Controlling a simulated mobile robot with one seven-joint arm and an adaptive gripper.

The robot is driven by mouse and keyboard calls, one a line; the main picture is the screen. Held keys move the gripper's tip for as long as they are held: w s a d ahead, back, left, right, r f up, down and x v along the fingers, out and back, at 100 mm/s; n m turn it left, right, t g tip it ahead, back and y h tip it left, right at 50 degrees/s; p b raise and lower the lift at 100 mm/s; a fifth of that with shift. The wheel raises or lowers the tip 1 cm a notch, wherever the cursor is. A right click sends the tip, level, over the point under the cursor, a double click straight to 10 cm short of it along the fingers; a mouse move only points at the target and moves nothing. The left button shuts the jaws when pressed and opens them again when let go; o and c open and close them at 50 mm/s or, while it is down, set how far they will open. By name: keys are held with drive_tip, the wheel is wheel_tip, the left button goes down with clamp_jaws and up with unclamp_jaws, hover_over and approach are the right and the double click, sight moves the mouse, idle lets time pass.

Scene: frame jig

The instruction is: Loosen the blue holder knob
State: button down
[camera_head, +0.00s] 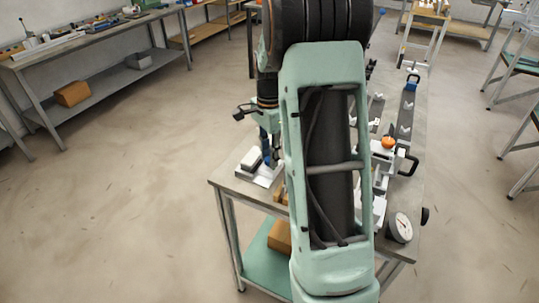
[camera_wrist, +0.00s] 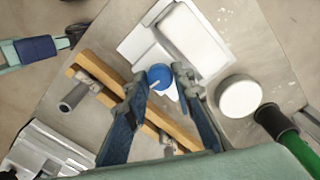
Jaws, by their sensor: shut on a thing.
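The blue holder knob (camera_wrist: 159,76) is a small round knob with a pale mark on its top. It sits at the corner of a white and grey holder (camera_wrist: 136,42) on the bench. My gripper (camera_wrist: 160,82) is shut on the knob, one dark fingertip on each side of it. In the head view my gripper (camera_head: 268,152) is low over the holder (camera_head: 250,180) near the bench's left edge. I cannot make out the knob clearly there, and my arm hides much of the bench.
A wooden strip (camera_wrist: 94,72) with metal fittings lies beside the holder. A white round piece (camera_wrist: 240,96) and a black-and-green handle (camera_wrist: 276,122) are to its right. A dial gauge (camera_head: 400,228) and an orange knob (camera_head: 388,142) stand on the bench's right side.

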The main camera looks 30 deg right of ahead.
drive_tip(key=n, duration=1.3)
drive_tip(key=shift+n+p, duration=0.3)
drive_tip(key=shift+p, duration=0.05)
drive_tip(key=n, duration=0.4)
drive_tip(key=shift+n, duration=0.3)
drive_tip(key=c, duration=1.9)
unclamp_jaws()
drive_tip(key=shift+c, duration=0.2)
